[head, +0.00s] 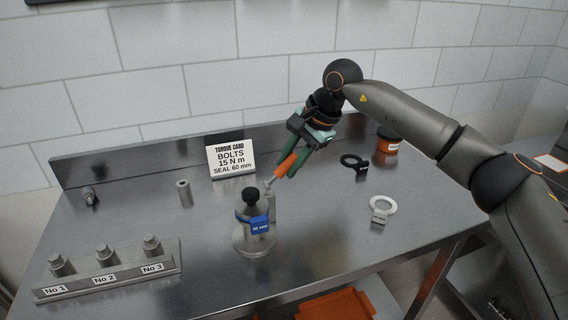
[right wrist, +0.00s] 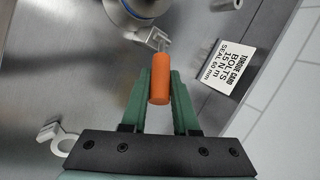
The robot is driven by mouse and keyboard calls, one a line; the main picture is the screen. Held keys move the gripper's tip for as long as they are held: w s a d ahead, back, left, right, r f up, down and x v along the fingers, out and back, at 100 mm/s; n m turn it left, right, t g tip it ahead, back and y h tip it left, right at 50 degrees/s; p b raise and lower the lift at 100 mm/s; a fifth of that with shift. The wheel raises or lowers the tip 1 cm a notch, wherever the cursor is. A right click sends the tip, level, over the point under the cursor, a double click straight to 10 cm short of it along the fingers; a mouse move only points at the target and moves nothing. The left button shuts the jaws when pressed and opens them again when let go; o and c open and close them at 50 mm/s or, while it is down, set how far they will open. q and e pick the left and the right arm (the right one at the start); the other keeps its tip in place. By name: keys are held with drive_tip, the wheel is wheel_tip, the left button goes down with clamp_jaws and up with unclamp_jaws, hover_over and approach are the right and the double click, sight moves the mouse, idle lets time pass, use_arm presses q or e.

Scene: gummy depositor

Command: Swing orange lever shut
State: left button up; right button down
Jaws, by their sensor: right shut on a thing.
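The orange lever (head: 286,164) slants up to the right from beside the steel depositor (head: 254,238), which has a black knob on top and a blue tag on its side. My right gripper (head: 289,168) is shut on the orange lever, with its green fingers on either side of the handle. In the right wrist view the lever (right wrist: 160,78) lies between the fingertips, and its thin metal stem runs to the depositor (right wrist: 138,8) at the top edge. The stem's joint is partly hidden. My left gripper is in neither view.
A torque card (head: 231,158) stands behind the depositor. A rack of numbered bolts (head: 110,283) is at front left. An orange bin (head: 337,305) is below the table edge.

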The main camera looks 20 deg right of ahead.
drive_tip(key=shift+d+f+y+b, duration=0.5)
drive_tip(key=shift+f+y+b, duration=0.25)
drive_tip(key=shift+y, duration=0.25)
drive_tip(key=f+y+b, duration=0.1)
drive_tip(key=y+b, duration=0.1)
drive_tip(key=f+m+y+b, duration=0.1)
drive_tip(key=y+b, duration=0.1)
drive_tip(key=b, duration=0.1)
drive_tip(key=d+f+y+b, duration=0.1)
drive_tip(key=y+b, duration=0.1)
drive_tip(key=b, duration=0.1)
drive_tip(key=shift+f+m+t, duration=0.25)
drive_tip(key=shift+m+t, duration=0.05)
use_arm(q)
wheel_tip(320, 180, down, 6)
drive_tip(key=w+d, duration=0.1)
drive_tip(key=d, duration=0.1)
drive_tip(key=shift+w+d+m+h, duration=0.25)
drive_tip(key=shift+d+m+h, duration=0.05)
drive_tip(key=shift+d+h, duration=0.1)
use_arm(e)
drive_tip(key=shift+y, duration=0.3)
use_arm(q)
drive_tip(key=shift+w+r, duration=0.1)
use_arm(e)
drive_tip(key=c, duration=0.7)
unclamp_jaws()
